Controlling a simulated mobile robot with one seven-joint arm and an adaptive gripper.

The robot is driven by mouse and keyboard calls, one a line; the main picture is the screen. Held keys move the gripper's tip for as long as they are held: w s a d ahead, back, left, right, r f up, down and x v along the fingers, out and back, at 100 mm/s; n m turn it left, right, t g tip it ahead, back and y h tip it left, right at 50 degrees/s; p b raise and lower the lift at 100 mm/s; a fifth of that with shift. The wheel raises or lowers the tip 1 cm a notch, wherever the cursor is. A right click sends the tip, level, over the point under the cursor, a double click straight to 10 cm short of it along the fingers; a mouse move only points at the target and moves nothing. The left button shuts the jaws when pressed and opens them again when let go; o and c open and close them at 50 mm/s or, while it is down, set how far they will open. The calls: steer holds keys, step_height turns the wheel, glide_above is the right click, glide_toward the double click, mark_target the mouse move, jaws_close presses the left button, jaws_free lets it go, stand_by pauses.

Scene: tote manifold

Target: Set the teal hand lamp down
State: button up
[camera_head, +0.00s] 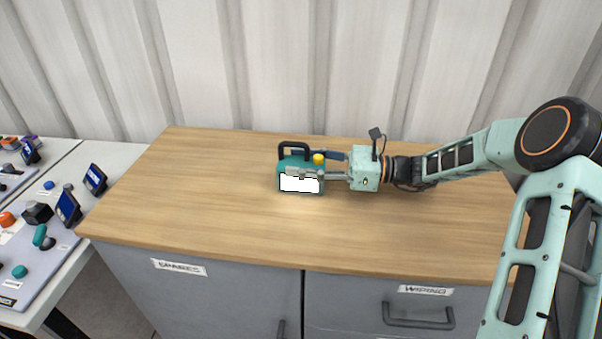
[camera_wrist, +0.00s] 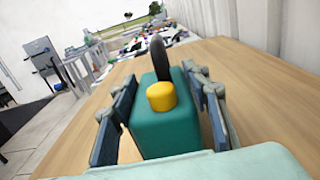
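The teal hand lamp (camera_head: 287,168) has a dark top handle, a yellow cap and a bright white front panel. It is upright at the middle of the wooden worktop. In the wrist view the lamp (camera_wrist: 165,130) lies between my fingers, with the handle pointing away. My gripper (camera_head: 308,167) reaches in from the right, one finger across the lamp's front and one behind it. The fingers appear closed on its sides. The lamp's base is at or very near the worktop; I cannot tell whether it touches.
The wooden worktop (camera_head: 190,200) is clear around the lamp. It tops grey cabinets (camera_head: 220,290) with labelled fronts. A lower white table (camera_head: 70,170) at the left carries several small devices and knobs. A pale corrugated wall (camera_head: 250,70) stands behind.

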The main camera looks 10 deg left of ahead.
steer(key=c, duration=0.9)
